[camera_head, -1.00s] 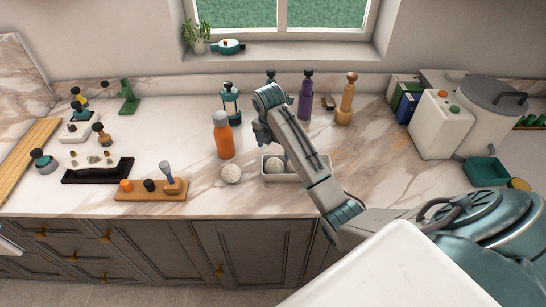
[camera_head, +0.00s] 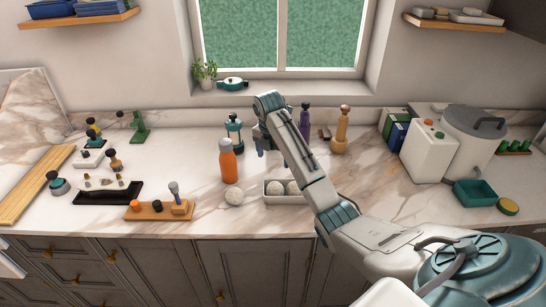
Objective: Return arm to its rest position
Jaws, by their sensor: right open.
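My right arm reaches in from the lower right over the counter. Its gripper (camera_head: 268,149) hangs open and empty above the worktop, behind the white tray (camera_head: 288,201). The tray holds white balls (camera_head: 275,187), partly hidden by my forearm. Another white ball (camera_head: 234,195) lies on the counter just left of the tray. An orange bottle (camera_head: 228,161) stands upright to the gripper's left, apart from it. My left gripper is out of view.
A teal lantern-like item (camera_head: 235,130), a purple bottle (camera_head: 305,121) and a wooden mill (camera_head: 341,131) stand behind. A wooden block (camera_head: 148,214) and black tray (camera_head: 95,195) lie left. A white canister (camera_head: 426,151) and teal bin (camera_head: 475,193) stand right. Counter between mill and canister is clear.

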